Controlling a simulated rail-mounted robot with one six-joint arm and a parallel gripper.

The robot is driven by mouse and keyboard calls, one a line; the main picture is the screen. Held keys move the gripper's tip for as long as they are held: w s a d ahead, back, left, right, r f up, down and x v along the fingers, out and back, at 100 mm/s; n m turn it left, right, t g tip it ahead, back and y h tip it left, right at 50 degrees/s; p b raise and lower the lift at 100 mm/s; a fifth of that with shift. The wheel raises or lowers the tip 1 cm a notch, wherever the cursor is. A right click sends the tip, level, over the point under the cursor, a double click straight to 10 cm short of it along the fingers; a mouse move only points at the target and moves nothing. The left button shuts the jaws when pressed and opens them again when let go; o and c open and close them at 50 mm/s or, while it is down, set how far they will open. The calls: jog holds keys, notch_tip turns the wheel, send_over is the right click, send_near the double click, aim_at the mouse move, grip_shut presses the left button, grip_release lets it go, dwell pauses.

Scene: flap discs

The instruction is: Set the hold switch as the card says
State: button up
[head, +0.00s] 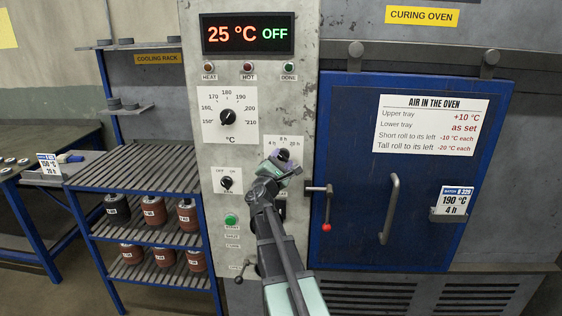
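The batch card (455,202) in a holder on the blue oven door reads 190 °C, 4 h.
The temperature dial (227,117) and a smaller ON/OFF switch (226,183) sit left of my arm. The display (247,34) reads 25 °C OFF. A red-tipped door handle (326,226) stands close on the right. Another card (49,164) is on the left bench.

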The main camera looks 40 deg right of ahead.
jog(key=o, duration=0.3)
jog(key=shift+o, duration=0.2)
jog(key=b+v, duration=0.3)
jog(key=v, duration=0.7)
jog(key=shift+s+a, duration=0.2)
jog(key=shift+a, duration=0.15)
